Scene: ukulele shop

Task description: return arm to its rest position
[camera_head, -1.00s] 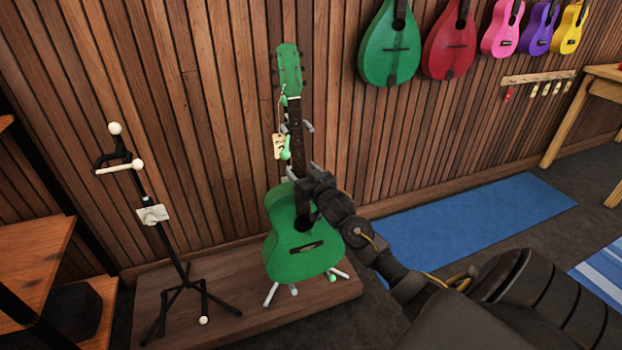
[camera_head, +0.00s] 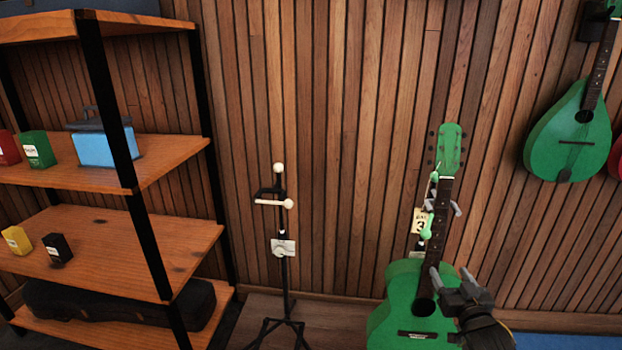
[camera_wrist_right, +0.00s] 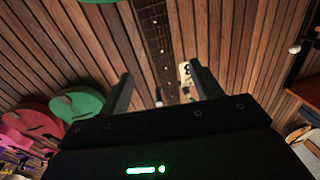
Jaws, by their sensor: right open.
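My right gripper (camera_head: 452,280) is open and empty, in front of the upper body of a green guitar (camera_head: 405,287) at the lower right of the head view. I cannot tell whether a finger touches the guitar. The guitar stands upright on a stand against the slatted wall, with a tag (camera_head: 418,221) beside its neck. In the right wrist view, my two fingers (camera_wrist_right: 162,88) are spread apart, with the dark guitar neck (camera_wrist_right: 158,35) showing beyond them. My left gripper is not in view.
An empty black stand (camera_head: 285,290) stands left of the guitar. Wooden shelves (camera_head: 150,236) with small boxes, a blue case (camera_head: 105,147) and a dark instrument case (camera_head: 105,312) fill the left. A green mandolin-shaped instrument (camera_head: 572,140) hangs at the right.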

